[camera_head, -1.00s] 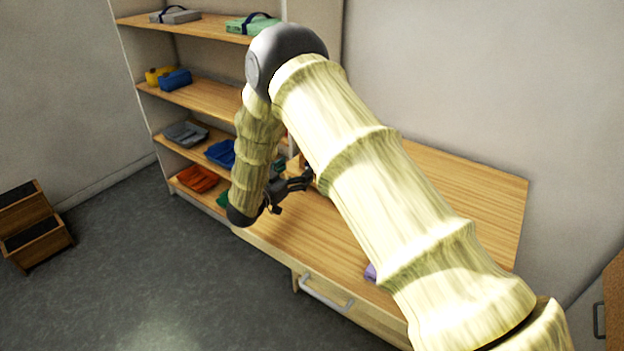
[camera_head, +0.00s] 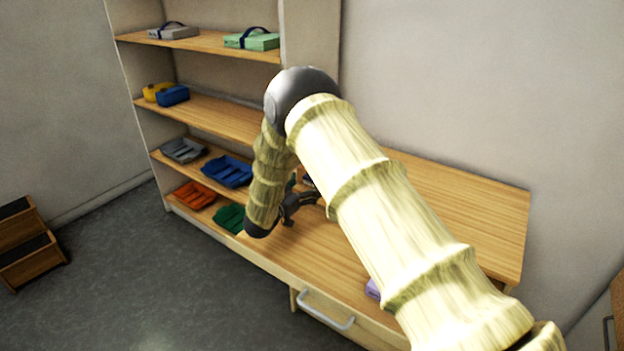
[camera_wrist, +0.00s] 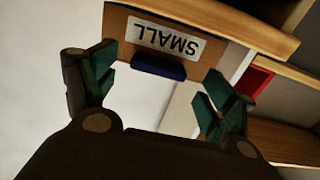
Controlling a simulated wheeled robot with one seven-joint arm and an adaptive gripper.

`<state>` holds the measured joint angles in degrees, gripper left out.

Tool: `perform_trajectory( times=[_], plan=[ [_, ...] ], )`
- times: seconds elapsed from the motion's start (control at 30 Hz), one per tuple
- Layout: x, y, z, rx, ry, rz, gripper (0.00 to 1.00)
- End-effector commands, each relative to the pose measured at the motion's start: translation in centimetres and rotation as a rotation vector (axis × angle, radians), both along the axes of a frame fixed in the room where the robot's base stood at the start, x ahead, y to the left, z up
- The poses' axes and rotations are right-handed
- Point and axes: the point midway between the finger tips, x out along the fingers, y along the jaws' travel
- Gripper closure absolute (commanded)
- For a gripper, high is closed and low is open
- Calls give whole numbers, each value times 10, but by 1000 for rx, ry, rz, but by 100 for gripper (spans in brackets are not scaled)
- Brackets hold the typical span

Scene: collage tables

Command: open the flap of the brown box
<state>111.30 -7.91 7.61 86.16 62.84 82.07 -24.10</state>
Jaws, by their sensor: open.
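In the wrist view a brown panel (camera_wrist: 215,36) with a white label reading SMALL, upside down, is ahead of my gripper (camera_wrist: 158,72). A dark blue tab (camera_wrist: 158,67) sits at the panel's lower edge, between the two fingertips. I take the panel to be part of the brown box, but cannot tell which part. The fingers are spread apart and hold nothing. In the head view my gripper (camera_head: 301,203) is over the left part of the wooden table, and my arm hides the box there.
A shelf unit (camera_head: 205,112) with grey, green, yellow, blue and orange items stands at the left end of the table (camera_head: 465,205). A purple item (camera_head: 372,289) is partly behind my arm. A drawer handle (camera_head: 327,312) is at the front. The right tabletop is clear.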

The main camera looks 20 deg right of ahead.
Motion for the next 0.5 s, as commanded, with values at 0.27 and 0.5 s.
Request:
perform_trajectory(
  times=[0.27,0.5],
  plan=[
    [18,-25,0,1,-1,-2,16],
    [21,-30,-1,0,0,-1,16]
  ],
)
